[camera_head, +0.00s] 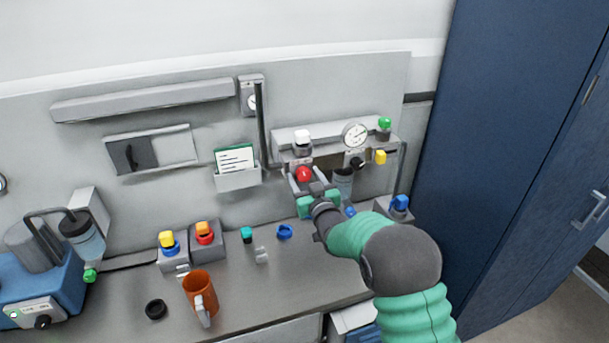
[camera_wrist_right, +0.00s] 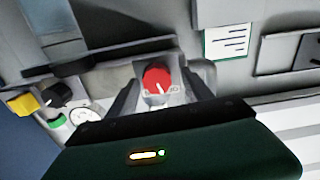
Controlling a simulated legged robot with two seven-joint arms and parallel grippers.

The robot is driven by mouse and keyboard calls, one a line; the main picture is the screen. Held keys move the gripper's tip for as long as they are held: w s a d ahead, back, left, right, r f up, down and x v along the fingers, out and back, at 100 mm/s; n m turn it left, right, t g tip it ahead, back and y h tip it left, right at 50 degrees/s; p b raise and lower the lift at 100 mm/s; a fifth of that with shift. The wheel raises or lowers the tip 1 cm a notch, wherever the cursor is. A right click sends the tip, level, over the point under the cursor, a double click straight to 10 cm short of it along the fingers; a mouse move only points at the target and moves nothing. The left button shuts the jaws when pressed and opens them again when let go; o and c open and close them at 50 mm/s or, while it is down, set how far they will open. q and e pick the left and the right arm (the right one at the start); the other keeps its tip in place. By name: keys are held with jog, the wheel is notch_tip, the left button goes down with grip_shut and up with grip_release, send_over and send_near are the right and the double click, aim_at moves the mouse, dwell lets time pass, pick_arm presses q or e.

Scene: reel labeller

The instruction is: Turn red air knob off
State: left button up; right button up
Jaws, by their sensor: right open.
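The red air knob (camera_head: 303,174) sits on the front of the grey air unit on the back panel. In the right wrist view the red knob (camera_wrist_right: 156,79) is round, with a white pointer line slanting down to the right on its face. My right gripper (camera_head: 303,182) is open, its fingers on either side of the knob. In the right wrist view the fingers (camera_wrist_right: 160,90) stand left and right of the knob with gaps, apart from it. My left gripper is not in view.
A pressure gauge (camera_head: 355,135), black knob (camera_head: 357,162) and yellow knob (camera_head: 380,157) are to the right. A card holder (camera_head: 238,177) is to the left. A blue cabinet (camera_head: 500,150) closes off the right.

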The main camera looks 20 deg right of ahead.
jog(key=shift+w+d+f, duration=0.15)
jog(key=shift+w+f, duration=0.05)
jog(key=shift+w+d, duration=0.1)
jog(key=shift+c, duration=0.9)
grip_shut()
jog(key=n+b, duration=0.2)
jog(key=b, duration=0.1)
jog(key=shift+f, duration=0.15)
jog(key=n+b, duration=0.3)
jog(key=shift+b, duration=0.3)
jog(key=shift+r+n+b, duration=0.2)
jog(key=shift+n+b, duration=0.1)
jog(key=shift+n, duration=0.3)
